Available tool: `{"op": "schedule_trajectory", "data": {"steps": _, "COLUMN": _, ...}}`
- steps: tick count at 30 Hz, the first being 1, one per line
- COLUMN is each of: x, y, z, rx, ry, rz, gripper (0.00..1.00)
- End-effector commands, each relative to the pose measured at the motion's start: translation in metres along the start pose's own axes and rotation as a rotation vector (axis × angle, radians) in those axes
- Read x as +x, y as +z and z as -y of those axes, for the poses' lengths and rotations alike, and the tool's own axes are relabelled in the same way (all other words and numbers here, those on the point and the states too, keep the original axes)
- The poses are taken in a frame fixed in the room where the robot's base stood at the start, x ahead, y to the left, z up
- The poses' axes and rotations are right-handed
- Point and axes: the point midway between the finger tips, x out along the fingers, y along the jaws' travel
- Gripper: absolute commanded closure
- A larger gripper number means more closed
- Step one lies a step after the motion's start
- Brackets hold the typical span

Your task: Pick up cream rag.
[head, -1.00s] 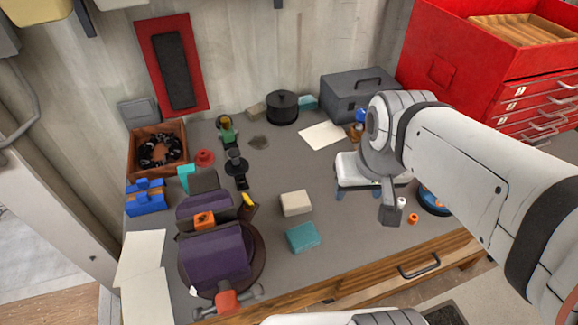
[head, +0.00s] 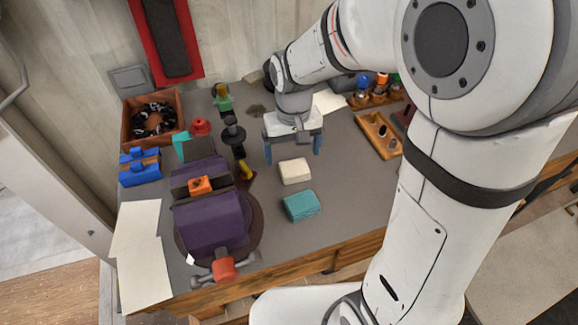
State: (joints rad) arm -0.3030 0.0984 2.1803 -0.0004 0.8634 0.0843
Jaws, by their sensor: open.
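The cream rag (head: 295,171) is a small folded block lying on the grey bench top near the middle of the head view. My gripper (head: 293,150) is above and just behind it, pointing down. Its two blue fingers are spread apart with nothing between them. The rag shows in full below the fingers and looks apart from them. I cannot tell the exact height of the fingertips over the bench.
A teal folded rag (head: 301,206) lies just in front of the cream one. A purple vise (head: 214,222) stands to the left. A wooden tray (head: 378,136) with small parts is to the right. Paper sheets (head: 137,230) lie at the left front. Bare bench surrounds the rags.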

Motion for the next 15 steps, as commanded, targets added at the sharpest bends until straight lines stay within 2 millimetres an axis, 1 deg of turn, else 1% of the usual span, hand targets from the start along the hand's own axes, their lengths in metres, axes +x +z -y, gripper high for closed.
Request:
{"op": "schedule_trajectory", "data": {"steps": 5, "x": 0.022, "y": -0.001, "z": -0.003, "rx": 0.002, "ry": 0.0, "rz": 0.005, "gripper": 0.09}}
{"op": "schedule_trajectory", "data": {"steps": 9, "x": 0.043, "y": -0.002, "z": -0.005, "rx": 0.002, "ry": 0.0, "rz": 0.003, "gripper": 0.09}}
{"op": "schedule_trajectory", "data": {"steps": 12, "x": 0.051, "y": -0.003, "z": -0.005, "rx": 0.003, "ry": 0.0, "rz": -0.001, "gripper": 0.09}}
{"op": "schedule_trajectory", "data": {"steps": 15, "x": 0.054, "y": -0.003, "z": -0.005, "rx": 0.003, "ry": -0.001, "rz": -0.002, "gripper": 0.09}}
